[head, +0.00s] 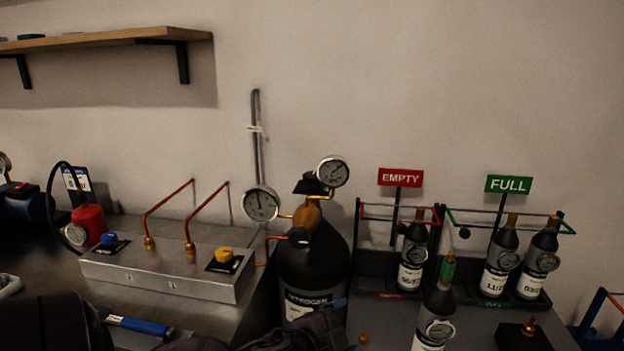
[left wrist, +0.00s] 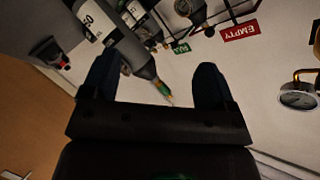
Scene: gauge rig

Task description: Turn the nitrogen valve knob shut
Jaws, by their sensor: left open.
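A black nitrogen cylinder (head: 312,270) stands at the wall with a brass fitting, copper tubes and a dark knob-like part (head: 300,237) on its front. Two round gauges (head: 261,204) (head: 333,171) sit at its top. A steel box (head: 165,273) to its left carries a blue knob (head: 108,239) and a yellow knob (head: 224,254); I cannot read which gas they serve. My left gripper (head: 345,326) is low in front of the cylinder, open, below and apart from the knobs. In the left wrist view its open fingers (left wrist: 155,82) frame a green-necked bottle beyond them. My right gripper is not seen.
The green-necked bottle (head: 437,300) stands right of the cylinder. Racks marked EMPTY (head: 401,177) and FULL (head: 508,184) hold bottles behind it. A red canister (head: 89,223) is at the left. A blue-handled tool (head: 140,325) lies near the front.

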